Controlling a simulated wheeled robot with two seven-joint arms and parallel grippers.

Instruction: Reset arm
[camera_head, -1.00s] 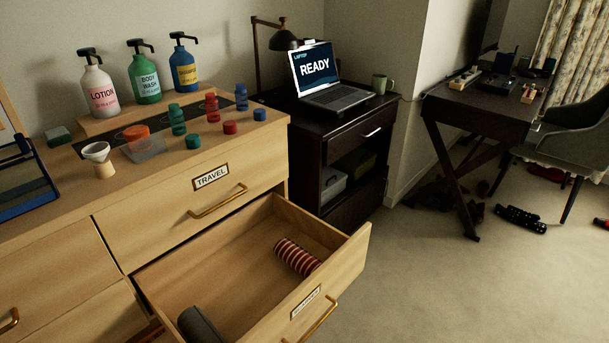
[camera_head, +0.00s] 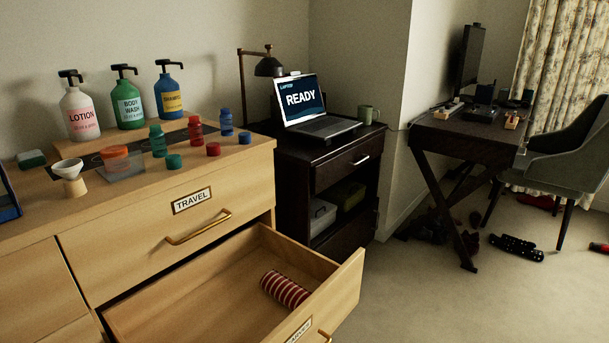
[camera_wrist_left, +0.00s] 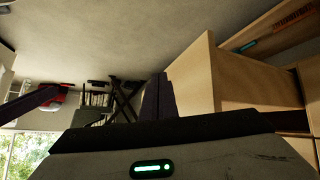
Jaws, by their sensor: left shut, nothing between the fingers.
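My left gripper (camera_wrist_left: 157,98) shows only in the left wrist view, as dark fingers above its pale housing. It is shut and empty, and appears clear of the light wooden drawer front (camera_wrist_left: 193,78) beside it. Neither arm shows in the head view, and my right gripper is in no view. The open drawer (camera_head: 340,290) of the wooden dresser holds a red striped roll (camera_head: 285,289).
The dresser top carries pump bottles (camera_head: 129,103), small coloured bottles (camera_head: 196,132), caps and a funnel (camera_head: 70,174). A dark cabinet (camera_head: 352,162) holds a laptop (camera_head: 303,100). A desk (camera_head: 465,137) and chair (camera_head: 565,145) stand right.

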